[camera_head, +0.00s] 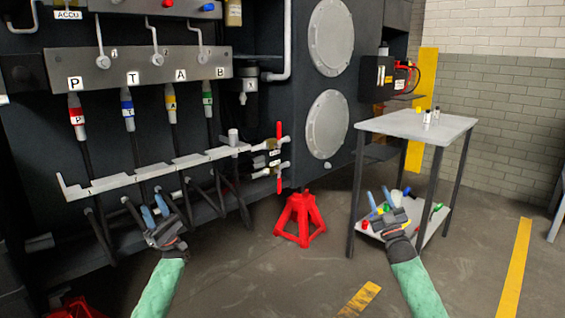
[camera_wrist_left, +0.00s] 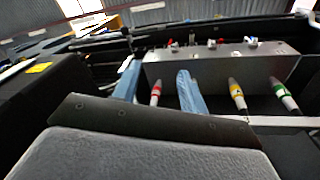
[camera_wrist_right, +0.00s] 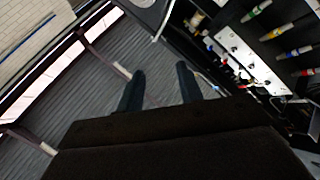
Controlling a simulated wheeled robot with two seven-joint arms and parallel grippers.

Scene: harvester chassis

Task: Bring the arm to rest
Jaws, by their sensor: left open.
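My left gripper (camera_head: 154,210) is open and empty, held low in front of the dark harvester chassis (camera_head: 265,88). In the left wrist view its two blue fingers (camera_wrist_left: 157,78) stand apart with nothing between them. My right gripper (camera_head: 379,198) is open and empty, in front of the small grey table (camera_head: 400,122) and overlapping its lower shelf in the head view. In the right wrist view its dark fingers (camera_wrist_right: 161,72) also stand apart with nothing between them. Four labelled hoses P, T, A and B, including the red-banded P hose (camera_head: 77,117), hang at the grey manifold block (camera_head: 140,70).
A light slotted rail (camera_head: 135,180) runs along the chassis, with red-handled valves (camera_head: 279,170) at its right end. A red jack stand (camera_head: 300,217) stands on the floor between the grippers. Small bottles (camera_head: 430,116) stand on the table. The front middle floor is clear.

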